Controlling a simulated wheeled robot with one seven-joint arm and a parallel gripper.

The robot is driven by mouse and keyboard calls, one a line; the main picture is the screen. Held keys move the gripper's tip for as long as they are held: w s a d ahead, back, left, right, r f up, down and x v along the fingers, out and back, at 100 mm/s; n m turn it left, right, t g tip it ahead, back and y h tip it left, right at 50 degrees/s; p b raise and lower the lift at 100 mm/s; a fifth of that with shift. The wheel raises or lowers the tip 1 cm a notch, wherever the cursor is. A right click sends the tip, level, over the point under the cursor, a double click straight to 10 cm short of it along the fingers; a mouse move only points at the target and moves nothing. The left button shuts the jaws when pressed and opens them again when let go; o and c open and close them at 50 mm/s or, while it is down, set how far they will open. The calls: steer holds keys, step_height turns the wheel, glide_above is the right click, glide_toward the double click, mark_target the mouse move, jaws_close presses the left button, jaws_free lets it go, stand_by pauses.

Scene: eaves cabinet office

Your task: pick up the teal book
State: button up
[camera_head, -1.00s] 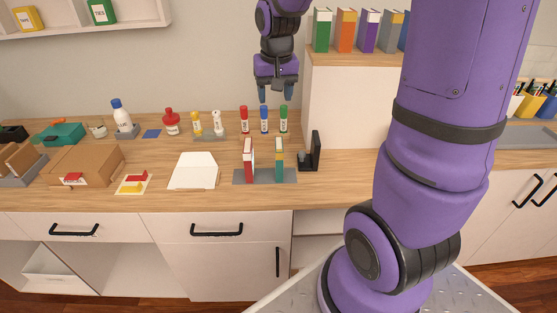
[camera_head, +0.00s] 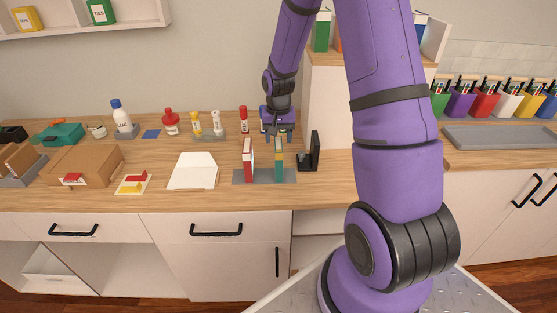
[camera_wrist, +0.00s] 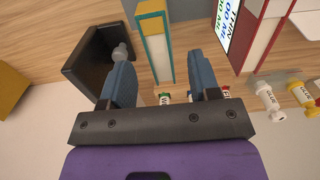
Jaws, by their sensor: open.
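The teal book (camera_head: 279,166), with a yellow band and a pale top edge, stands upright on a grey base (camera_head: 240,179) on the wooden counter. It also shows in the wrist view (camera_wrist: 156,50), just beyond and between my finger tips. My gripper (camera_head: 277,138) is above and behind the book in the head view, pointing down. In the wrist view my gripper (camera_wrist: 161,78) has its two blue-grey fingers spread apart with nothing between them. I cannot tell the exact gap between the fingers and the book.
A red and white book (camera_head: 248,163) stands on the same base to the left. A dark bookend (camera_head: 315,150) with a grey knob stands close on the right. Glue bottles (camera_head: 217,123) and markers are behind. A white envelope-like sheet (camera_head: 192,171) lies to the left.

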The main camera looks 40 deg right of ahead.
mark_target(279, 144)
steer(key=shift+f, duration=2.8)
steer(key=shift+c, duration=0.4)
jaws_close()
